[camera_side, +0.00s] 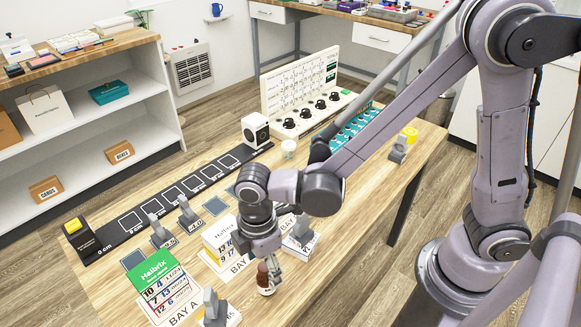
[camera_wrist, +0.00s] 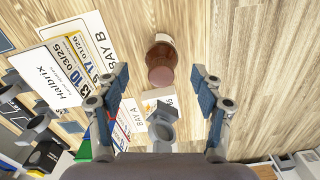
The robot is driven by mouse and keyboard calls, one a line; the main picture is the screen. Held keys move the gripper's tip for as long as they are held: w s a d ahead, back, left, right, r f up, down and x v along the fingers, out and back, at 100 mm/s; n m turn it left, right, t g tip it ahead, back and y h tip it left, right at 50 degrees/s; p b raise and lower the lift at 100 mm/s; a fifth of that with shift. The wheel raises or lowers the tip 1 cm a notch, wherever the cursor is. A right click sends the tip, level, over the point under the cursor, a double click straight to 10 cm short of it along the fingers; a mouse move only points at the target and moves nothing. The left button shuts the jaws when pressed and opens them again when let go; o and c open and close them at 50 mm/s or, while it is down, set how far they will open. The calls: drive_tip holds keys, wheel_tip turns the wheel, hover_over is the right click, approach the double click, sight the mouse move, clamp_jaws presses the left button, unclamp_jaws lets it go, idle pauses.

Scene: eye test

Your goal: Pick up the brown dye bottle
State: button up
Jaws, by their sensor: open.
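The brown dye bottle (camera_side: 263,274) stands upright on the wooden table near its front edge, with a pale label on its lower body. My gripper (camera_side: 272,264) points down right at its upper part, and partly overlaps it in the side view. In the wrist view, the bottle (camera_wrist: 160,53) shows its reddish-brown cap toward me. It lies between the lines of the two open fingers (camera_wrist: 160,78), with room on both sides. Nothing is held. I cannot tell whether a finger touches it.
Left of the bottle is a white-and-yellow Halbrix box (camera_side: 218,238) by the BAY B marking. A green-topped Halbrix box (camera_side: 160,283) stands further left. A grey metal holder (camera_side: 213,306) is near the front; a black measuring strip (camera_side: 165,198) lies behind. Bare wood (camera_wrist: 255,60) is right of the bottle in the wrist view.

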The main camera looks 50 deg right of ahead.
sight(266, 277)
drive_tip(key=shift+s+d+f, duration=0.1)
drive_tip(key=shift+d+f, duration=0.05)
drive_tip(key=shift+f, duration=2.4)
drive_tip(key=c, duration=1.3)
